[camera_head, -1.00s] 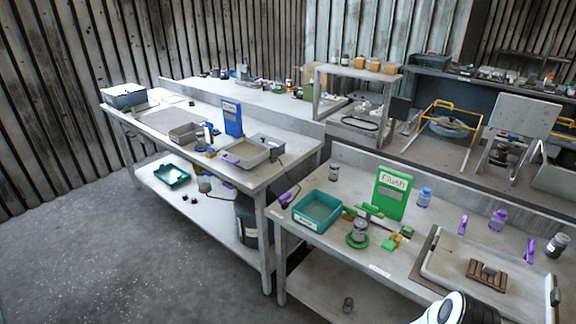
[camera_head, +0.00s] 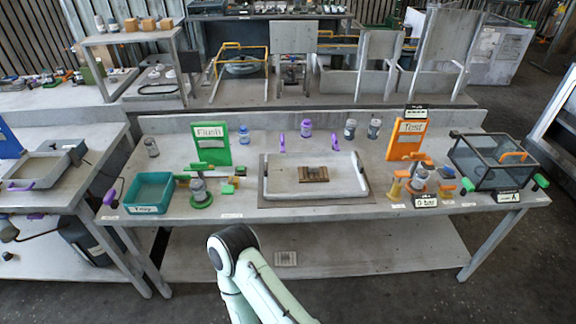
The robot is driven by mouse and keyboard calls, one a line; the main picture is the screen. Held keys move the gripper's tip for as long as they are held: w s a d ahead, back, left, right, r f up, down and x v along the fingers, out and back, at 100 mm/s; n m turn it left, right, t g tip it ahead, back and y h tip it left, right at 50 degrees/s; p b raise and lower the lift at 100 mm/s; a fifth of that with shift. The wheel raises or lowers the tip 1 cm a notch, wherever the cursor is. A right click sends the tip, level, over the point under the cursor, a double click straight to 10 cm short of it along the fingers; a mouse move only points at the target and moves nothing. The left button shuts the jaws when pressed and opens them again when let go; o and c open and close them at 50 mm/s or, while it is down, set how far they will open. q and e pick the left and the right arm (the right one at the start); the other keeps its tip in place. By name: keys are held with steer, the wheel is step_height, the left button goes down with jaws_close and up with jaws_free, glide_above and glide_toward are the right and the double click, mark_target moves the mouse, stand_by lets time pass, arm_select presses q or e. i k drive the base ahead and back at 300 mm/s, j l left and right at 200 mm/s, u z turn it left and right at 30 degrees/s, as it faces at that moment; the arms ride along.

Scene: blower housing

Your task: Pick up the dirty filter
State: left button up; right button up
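No object in view is labelled as the dirty filter, and I cannot tell for sure which one it is. A brown ribbed block with a small grey part on top (camera_head: 313,174) sits in a pale shallow tray (camera_head: 282,193) at the middle of the workbench. A grey cylindrical part (camera_head: 199,189) stands on a green round base left of the tray. A similar grey part (camera_head: 419,181) stands among orange fittings to the right. A white arm link of mine shows at the bottom centre, in front of the bench. Neither of my grippers is in view.
The bench (camera_head: 240,205) holds a teal bin (camera_head: 150,192), a green Flush sign (camera_head: 211,145), an orange Test sign (camera_head: 407,141) and a dark clear-walled box (camera_head: 492,163). Bottles and purple clips stand behind the tray. A small pale square item (camera_head: 286,258) lies on the lower shelf.

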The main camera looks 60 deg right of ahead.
mark_target(306, 174)
steer(key=z, duration=2.45)
steer(key=i+j+z, duration=0.1)
steer(key=i+z, duration=0.2)
